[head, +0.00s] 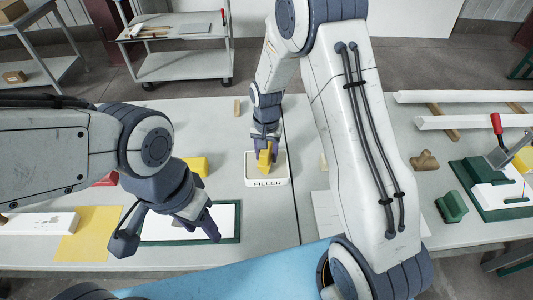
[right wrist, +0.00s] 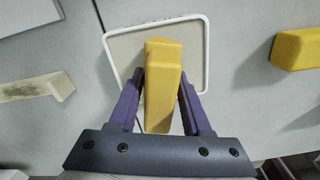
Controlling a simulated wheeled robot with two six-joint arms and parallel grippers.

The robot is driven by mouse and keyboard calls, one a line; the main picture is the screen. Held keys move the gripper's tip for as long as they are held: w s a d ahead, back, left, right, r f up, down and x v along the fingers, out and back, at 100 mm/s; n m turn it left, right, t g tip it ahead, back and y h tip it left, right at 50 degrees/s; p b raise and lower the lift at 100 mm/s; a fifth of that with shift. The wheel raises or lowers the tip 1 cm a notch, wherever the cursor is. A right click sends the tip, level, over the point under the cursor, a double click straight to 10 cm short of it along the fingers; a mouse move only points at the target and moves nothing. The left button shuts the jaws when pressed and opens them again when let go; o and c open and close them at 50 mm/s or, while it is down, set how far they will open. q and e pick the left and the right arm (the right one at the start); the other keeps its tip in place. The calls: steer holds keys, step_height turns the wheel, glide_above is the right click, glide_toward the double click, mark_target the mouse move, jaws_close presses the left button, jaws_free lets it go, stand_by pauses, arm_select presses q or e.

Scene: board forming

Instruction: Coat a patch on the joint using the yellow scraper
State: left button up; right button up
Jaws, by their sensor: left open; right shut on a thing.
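The yellow scraper (head: 265,158) is in my right gripper (head: 266,143), which is shut on it over the white FILLER tray (head: 267,182). In the right wrist view the scraper (right wrist: 162,85) stands between the purple fingers, its far end over the beige filler inside the tray rim (right wrist: 109,50). Whether its edge touches the filler is hidden. My left gripper (head: 168,234) is open and empty above a white panel in a green frame (head: 238,222). The arm partly covers that panel, and I cannot make out a joint on it.
Another yellow block (head: 196,166) lies left of the tray; it also shows in the right wrist view (right wrist: 297,48). A yellow sheet (head: 90,235) lies at left. At right are a green block (head: 451,207), a brown piece (head: 424,160) and a red-handled clamp (head: 496,124).

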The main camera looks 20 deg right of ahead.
steer(key=shift+r+p, duration=2.35)
steer(key=shift+r, duration=0.85)
